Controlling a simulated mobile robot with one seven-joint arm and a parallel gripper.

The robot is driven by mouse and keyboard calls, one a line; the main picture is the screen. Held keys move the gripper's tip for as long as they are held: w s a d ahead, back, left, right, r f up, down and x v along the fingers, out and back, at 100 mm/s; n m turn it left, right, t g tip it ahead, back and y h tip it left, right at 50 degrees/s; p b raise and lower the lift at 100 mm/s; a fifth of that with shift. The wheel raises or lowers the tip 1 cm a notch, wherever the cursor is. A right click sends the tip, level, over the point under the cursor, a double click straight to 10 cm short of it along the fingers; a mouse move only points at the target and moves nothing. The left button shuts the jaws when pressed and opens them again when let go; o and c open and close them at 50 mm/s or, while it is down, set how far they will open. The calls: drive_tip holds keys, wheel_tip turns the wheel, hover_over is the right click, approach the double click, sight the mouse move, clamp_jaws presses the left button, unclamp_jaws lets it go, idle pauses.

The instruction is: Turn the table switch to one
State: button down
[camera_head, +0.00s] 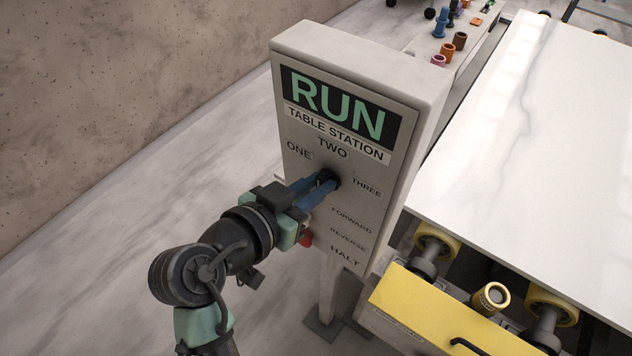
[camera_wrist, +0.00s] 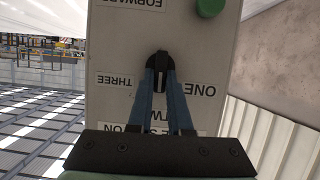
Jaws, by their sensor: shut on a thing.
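The table switch is a black rotary knob (camera_head: 327,178) on the pale control box (camera_head: 362,62), among the labels ONE, TWO and THREE. My gripper (camera_head: 318,188) reaches it from the left, with its blue fingers shut on the knob. In the wrist view the box appears upside down. There the fingers of my gripper (camera_wrist: 160,85) close around the black knob (camera_wrist: 160,62), with THREE to its left and ONE to its right. The fingers partly hide the knob and the TWO label, and I cannot clearly tell which label the knob points to.
A red button (camera_head: 306,238) sits low on the box behind my gripper. A green button (camera_wrist: 210,7) shows in the wrist view. A white stone slab (camera_head: 545,130) lies on rollers to the right, above a yellow panel (camera_head: 440,315). The floor on the left is clear.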

drive_tip(key=n+h+p, duration=0.1)
drive_tip(key=n, duration=0.1)
drive_tip(key=n+g+h, duration=0.1)
drive_tip(key=n+h, duration=0.1)
drive_tip(key=n, duration=0.1)
drive_tip(key=w+a+f+n+g+h+p, duration=0.1)
drive_tip(key=n, duration=0.2)
drive_tip(key=shift+a+h+p, duration=0.1)
drive_tip(key=shift+h+p, duration=0.25)
drive_tip(key=shift+h, duration=0.05)
idle(0.6)
drive_tip(key=c, duration=0.8)
unclamp_jaws()
drive_tip(key=shift+c, duration=0.2)
drive_tip(key=b+v, duration=0.3)
drive_tip(key=v, duration=1)
drive_tip(key=shift+a+f, duration=0.1)
drive_tip(key=shift+f, duration=0.05)
